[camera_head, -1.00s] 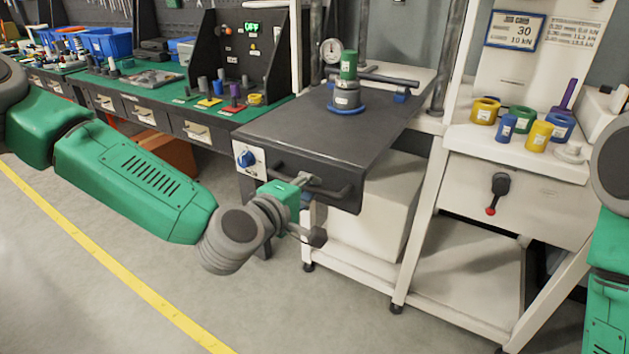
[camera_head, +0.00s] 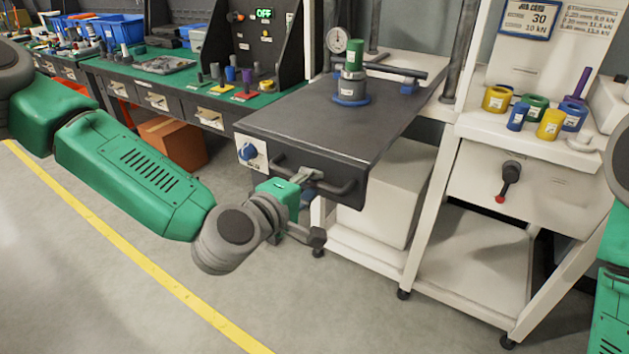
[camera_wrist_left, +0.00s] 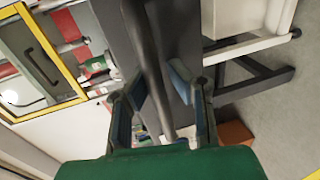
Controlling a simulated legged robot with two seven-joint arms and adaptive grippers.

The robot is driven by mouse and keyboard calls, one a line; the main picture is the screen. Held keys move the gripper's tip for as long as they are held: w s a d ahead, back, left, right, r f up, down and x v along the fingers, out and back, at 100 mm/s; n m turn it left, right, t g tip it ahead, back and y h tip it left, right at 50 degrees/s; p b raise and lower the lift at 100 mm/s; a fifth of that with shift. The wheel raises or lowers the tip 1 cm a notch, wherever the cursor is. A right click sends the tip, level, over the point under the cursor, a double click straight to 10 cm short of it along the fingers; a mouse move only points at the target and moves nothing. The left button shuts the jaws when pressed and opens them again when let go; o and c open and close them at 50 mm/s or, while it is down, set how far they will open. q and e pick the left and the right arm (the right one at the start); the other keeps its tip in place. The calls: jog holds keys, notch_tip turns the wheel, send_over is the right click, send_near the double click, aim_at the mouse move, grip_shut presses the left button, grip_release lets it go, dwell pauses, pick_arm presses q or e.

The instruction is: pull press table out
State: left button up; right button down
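The press table (camera_head: 330,130) is a dark grey slab, jutting forward from the white press frame. A green-topped grey cylinder (camera_head: 351,80) with a blue base ring stands upright on the slab. My left gripper (camera_head: 308,176) is at the handle's left-middle part. My right gripper is out of view; only part of my right arm shows at the right edge.
A white shelf (camera_head: 470,125) right of the press holds several coloured rings; a red-tipped lever (camera_head: 508,178) hangs below. A green bench (camera_head: 150,77) and an orange-brown box (camera_head: 173,143) stand left. The floor (camera_head: 320,310) in front is clear.

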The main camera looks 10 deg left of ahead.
pick_arm(q)
jog(key=shift+o, duration=1.2)
jog(key=shift+s+f, duration=0.2)
jog(key=shift+s, duration=0.1)
jog(key=shift+a+r, duration=0.2)
jog(key=v, duration=0.7)
jog(key=shift+s, duration=0.2)
jog(key=s+f+m+g, duration=0.4)
jog(key=s+f, duration=0.3)
jog(key=f, duration=0.4)
jog(key=s+f+m+g, duration=0.4)
jog(key=s+f, duration=0.2)
jog(key=f, duration=0.4)
jog(key=s+a+f+m+g+y, duration=0.5)
jog(key=s+a+f, duration=0.3)
jog(key=s+a, duration=0.4)
jog(key=shift+a+f+m+g, duration=0.3)
jog(key=shift+m, duration=0.3)
